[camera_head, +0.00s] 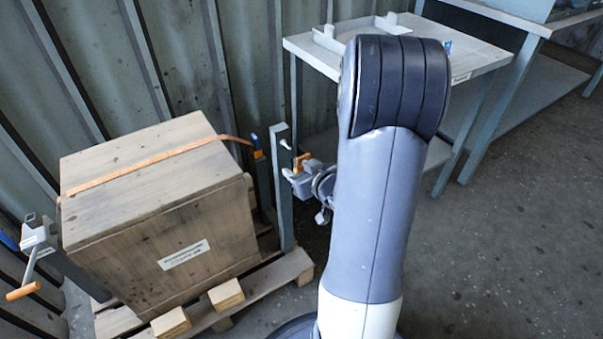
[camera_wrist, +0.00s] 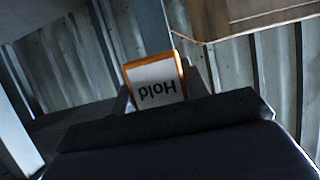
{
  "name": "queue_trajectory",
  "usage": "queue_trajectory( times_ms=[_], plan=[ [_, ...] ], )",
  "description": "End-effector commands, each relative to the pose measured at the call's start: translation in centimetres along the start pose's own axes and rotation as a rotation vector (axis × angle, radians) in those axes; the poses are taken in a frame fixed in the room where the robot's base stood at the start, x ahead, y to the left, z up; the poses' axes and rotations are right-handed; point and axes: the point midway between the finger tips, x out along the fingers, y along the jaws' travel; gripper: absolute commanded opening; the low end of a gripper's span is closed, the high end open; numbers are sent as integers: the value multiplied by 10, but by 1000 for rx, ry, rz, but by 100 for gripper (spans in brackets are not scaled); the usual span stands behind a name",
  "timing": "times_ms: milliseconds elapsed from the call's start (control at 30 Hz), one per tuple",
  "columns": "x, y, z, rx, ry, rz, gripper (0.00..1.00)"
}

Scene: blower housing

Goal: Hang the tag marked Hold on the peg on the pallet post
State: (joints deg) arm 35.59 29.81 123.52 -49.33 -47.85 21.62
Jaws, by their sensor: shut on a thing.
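The tag marked Hold (camera_wrist: 156,82) is white with an orange border, and its word reads upside down in the wrist view. My gripper (camera_wrist: 158,100) is shut on it. In the head view the tag (camera_head: 302,160) shows as a small orange shape at my gripper (camera_head: 298,179). The grey pallet post (camera_head: 284,205) stands just left of my gripper. A small pale peg (camera_head: 285,144) sticks out near the top of the post, slightly above and left of the tag. The tag looks apart from the peg, though the exact gap is hard to tell. The post also shows behind the tag in the wrist view (camera_wrist: 154,28).
A wooden crate (camera_head: 165,215) with an orange strap sits on a pallet (camera_head: 265,285) left of the post. A grey table (camera_head: 480,62) with a white tray (camera_head: 345,35) stands behind my arm. A crank handle (camera_head: 30,275) is at far left. Open floor lies right.

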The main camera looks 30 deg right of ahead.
Motion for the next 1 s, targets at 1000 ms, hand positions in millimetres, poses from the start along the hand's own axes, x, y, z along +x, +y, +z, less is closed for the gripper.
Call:
queue_trajectory(
  times_ms=[1000],
  plan=[
    [59,-1,-18,-1,1,-1,21]
  ],
)
